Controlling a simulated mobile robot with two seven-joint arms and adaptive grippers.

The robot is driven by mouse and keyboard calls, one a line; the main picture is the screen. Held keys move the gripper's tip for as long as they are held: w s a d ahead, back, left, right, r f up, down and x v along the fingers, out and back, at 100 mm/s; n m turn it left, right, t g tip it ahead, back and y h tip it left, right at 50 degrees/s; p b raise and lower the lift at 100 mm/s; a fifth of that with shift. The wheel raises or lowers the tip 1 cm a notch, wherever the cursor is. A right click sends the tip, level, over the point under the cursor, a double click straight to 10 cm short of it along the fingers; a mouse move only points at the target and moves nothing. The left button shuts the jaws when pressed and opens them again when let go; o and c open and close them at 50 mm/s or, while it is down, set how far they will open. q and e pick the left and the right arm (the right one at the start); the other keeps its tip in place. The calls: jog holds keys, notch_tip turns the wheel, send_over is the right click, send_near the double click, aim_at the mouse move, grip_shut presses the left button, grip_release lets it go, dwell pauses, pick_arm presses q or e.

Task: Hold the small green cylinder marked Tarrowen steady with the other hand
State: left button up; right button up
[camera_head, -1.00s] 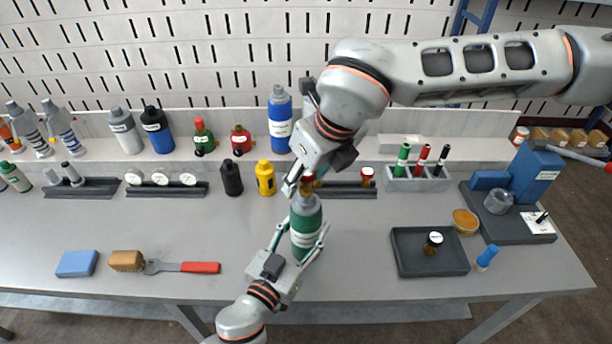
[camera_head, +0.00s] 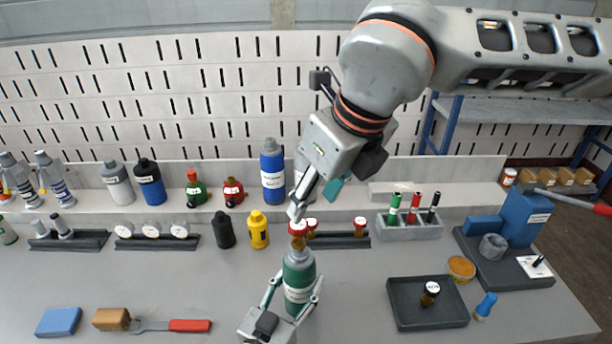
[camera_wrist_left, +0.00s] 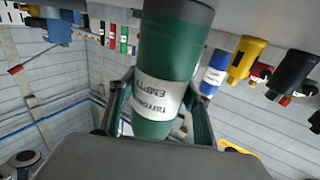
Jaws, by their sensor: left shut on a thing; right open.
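The small green cylinder (camera_head: 298,268) stands upright with a grey shoulder, a brass neck and a red-and-white top (camera_head: 298,228). My left gripper (camera_head: 296,284) is shut around its body from the front. In the left wrist view the green cylinder (camera_wrist_left: 155,128) fills the space between the fingers. Its white label shows upside down and reads Tarrowen and EMPTY. My right gripper (camera_head: 313,193) is open just above the red top, with one finger close over it. Whether that finger touches the top is hard to tell. The cylinder's base is hidden in the head view.
A dark tray (camera_head: 405,320) holding a small black-capped item lies right. A blue block (camera_head: 59,322), a brown block (camera_head: 111,319) and a red-handled tool (camera_head: 188,326) lie front left.

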pick_arm(q)
jog(key=o, duration=1.3)
